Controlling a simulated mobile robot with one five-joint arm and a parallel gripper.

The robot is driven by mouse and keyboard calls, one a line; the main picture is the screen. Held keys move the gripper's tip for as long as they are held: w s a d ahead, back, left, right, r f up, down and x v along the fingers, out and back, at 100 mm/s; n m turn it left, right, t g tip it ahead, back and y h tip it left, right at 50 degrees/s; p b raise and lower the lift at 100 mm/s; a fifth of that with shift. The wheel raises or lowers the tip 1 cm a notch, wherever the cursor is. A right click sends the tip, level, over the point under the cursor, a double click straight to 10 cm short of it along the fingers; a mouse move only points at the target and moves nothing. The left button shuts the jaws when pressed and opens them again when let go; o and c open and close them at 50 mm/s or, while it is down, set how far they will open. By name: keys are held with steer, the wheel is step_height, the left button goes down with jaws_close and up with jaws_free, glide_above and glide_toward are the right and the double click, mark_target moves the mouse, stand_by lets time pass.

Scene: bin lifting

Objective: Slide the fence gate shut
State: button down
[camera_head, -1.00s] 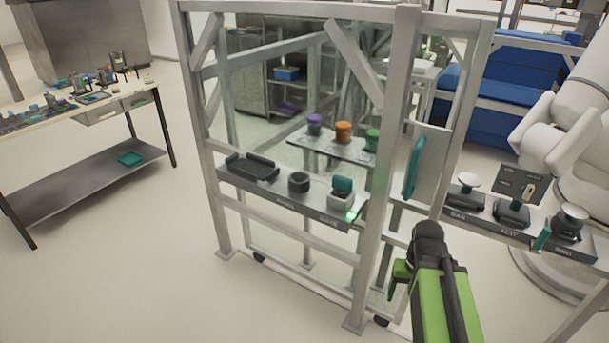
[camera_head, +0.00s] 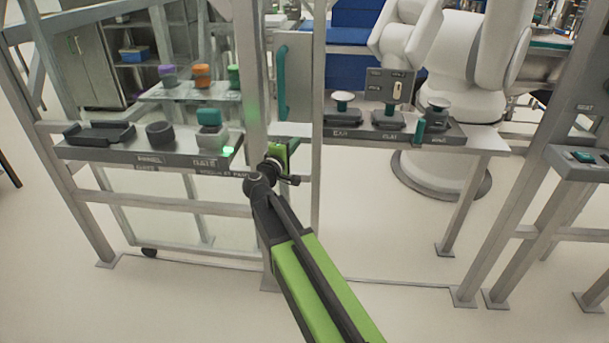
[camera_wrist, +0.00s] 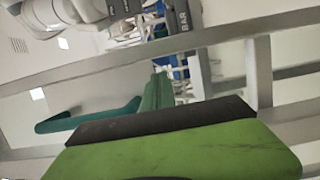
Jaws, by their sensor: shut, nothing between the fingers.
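The fence gate (camera_head: 318,120) is a grey metal frame standing at the middle of the head view, with an upright teal handle (camera_head: 283,85) on its left side. To the gate's right the fence has an open gap. My gripper (camera_head: 284,153), green and black, is shut and empty. It is just below the handle's lower end in the picture; contact cannot be told. In the wrist view a teal bar with a bent end (camera_wrist: 85,116), which looks like the handle, lies just beyond my green gripper body. The fingertips are partly hidden by my arm.
A shelf (camera_head: 150,150) with a black tray and cups stands left of the gate. A fence post (camera_head: 545,160) with a control box stands at right. The front floor is clear.

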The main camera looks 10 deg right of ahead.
mark_target(309, 141)
steer(key=a+f+b, duration=0.3)
steer(key=a+f, duration=0.1)
steer(key=f, duration=0.2)
steer(key=shift+n+t+y, duration=0.3)
steer(key=w+d, duration=0.2)
steer(key=d, duration=0.1)
steer(key=w+d, duration=0.5)
steer(key=shift+d+r, duration=0.2)
steer(key=shift+d, duration=0.5)
steer(key=shift+s, duration=0.1)
